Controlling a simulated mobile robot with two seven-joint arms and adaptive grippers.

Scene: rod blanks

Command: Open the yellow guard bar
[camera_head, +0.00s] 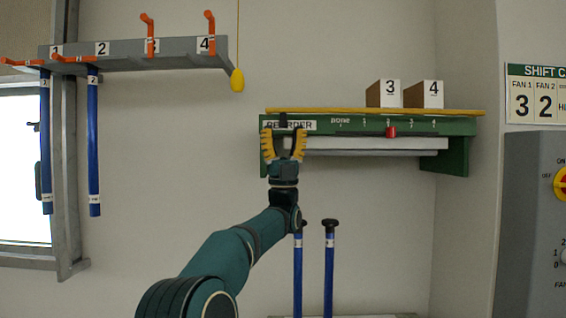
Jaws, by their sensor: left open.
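The yellow guard bar (375,111) runs level along the top front of a green shelf (459,127) on the back wall. My left gripper (284,134) has yellow fingers and points up in front of the left part of the shelf. It is open, with its fingertips just below the bar's left end in the picture. A small dark upright piece shows between and above the fingertips. I cannot tell whether the fingers touch the bar. Nothing is seen held in the gripper. My right gripper is not in view.
A red slider (391,132) sits on the shelf's numbered scale. Boxes 3 (384,94) and 4 (430,95) stand behind the bar. Blue rods hang from the grey rack (180,54) at left; others stand below the shelf. A yellow pull (237,80) hangs between rack and shelf.

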